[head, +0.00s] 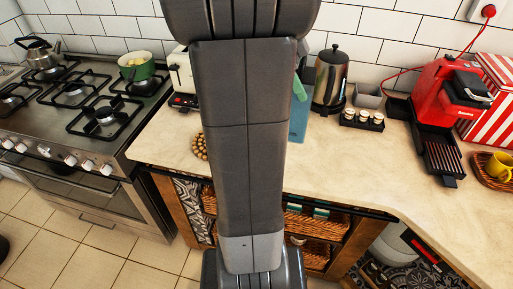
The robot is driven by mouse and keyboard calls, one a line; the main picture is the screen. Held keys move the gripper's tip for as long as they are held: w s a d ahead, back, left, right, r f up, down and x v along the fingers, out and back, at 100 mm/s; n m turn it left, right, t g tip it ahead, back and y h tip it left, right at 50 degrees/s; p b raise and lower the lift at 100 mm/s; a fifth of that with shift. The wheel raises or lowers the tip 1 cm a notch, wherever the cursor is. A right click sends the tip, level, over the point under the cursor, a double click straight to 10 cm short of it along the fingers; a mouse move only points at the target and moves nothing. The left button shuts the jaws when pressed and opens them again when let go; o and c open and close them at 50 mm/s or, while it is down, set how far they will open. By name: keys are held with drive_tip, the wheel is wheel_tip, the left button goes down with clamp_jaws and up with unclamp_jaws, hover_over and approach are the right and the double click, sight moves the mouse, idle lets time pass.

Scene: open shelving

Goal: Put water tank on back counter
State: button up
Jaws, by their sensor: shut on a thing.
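My own dark grey arm fills the middle of the head view and hides what lies behind it. My gripper is not visible. The beige counter (340,185) runs along the tiled back wall, right of the stove. A flat blue thing (300,118) shows partly past the right edge of my arm, with a bit of green above it. I cannot tell whether it is the water tank, or whether it stands on the counter or is held. No other thing is clearly a water tank.
A metal kettle (331,77), a grey container (368,95) and a tray of small jars (362,119) stand at the back. The stove (95,105) is at the left. The counter's front middle-right is clear.

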drive_tip(key=shift+w+a+f+p, duration=0.1)
drive_tip(key=shift+a+f, duration=0.1)
drive_tip(key=shift+f, duration=1.45)
drive_tip(key=shift+a+f+p, duration=0.15)
drive_tip(key=shift+a+f, duration=0.05)
drive_tip(key=shift+f, duration=1.4)
drive_tip(key=shift+w+a+f+p, duration=0.1)
drive_tip(key=shift+a+f, duration=0.1)
drive_tip(key=shift+f, duration=1.45)
drive_tip(key=shift+f, duration=0.2)
drive_tip(key=o, duration=1.9)
drive_tip(key=shift+s, duration=0.1)
drive_tip(key=v, duration=1.2)
drive_tip(key=shift+r, duration=0.2)
drive_tip(key=shift+f, duration=0.1)
